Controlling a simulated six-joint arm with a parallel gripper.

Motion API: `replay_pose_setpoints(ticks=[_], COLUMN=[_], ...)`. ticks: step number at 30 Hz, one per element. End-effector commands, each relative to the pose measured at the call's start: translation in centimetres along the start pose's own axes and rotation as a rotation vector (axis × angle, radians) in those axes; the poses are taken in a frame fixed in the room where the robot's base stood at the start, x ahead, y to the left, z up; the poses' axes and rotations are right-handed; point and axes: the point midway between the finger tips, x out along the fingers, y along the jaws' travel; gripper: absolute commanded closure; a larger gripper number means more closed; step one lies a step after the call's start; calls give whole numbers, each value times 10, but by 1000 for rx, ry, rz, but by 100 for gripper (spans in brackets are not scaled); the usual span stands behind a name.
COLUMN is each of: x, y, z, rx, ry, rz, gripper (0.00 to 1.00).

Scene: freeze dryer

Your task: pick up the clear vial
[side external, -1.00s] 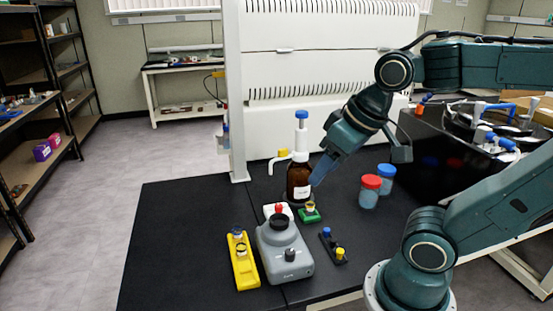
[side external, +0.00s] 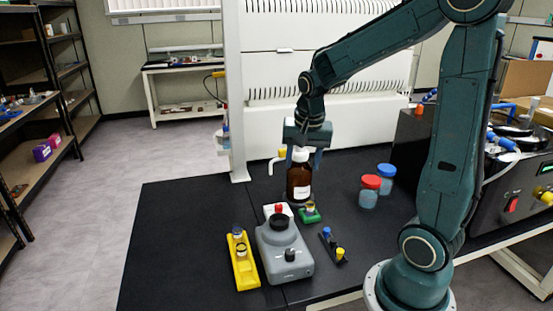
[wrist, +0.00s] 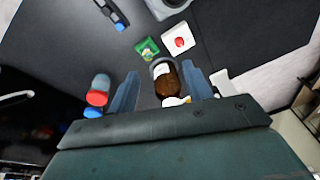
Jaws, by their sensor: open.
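My gripper (side external: 303,160) is open above the brown bottle (side external: 299,182), pointing down, with its fingers on either side of the bottle's top. In the wrist view the bottle (wrist: 166,82) shows between the two open fingers (wrist: 160,84). A small vial stands in a green holder (side external: 309,214), just in front of the bottle; the green holder also shows in the wrist view (wrist: 147,49). Small vials (side external: 240,248) stand in a yellow rack (side external: 244,270) at the left. I cannot tell which vial is the clear one.
A grey mixer (side external: 285,255) stands between the yellow rack and a small black rack (side external: 331,246) with blue and yellow caps. A red-lidded jar (side external: 369,191) and a blue-lidded jar (side external: 386,176) stand right of the bottle. The black table's left part is clear.

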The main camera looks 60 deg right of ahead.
Motion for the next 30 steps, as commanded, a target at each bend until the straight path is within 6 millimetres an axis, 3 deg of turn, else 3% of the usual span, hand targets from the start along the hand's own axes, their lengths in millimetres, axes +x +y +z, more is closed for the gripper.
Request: replay_pose_setpoints(ticks=[6, 12, 30], x=[42, 73, 98], y=[11, 23, 31], z=[-31, -51, -58], rx=[210, 358, 429], ry=[-24, -35, -38], rz=[73, 124, 147], gripper=[50, 50, 50])
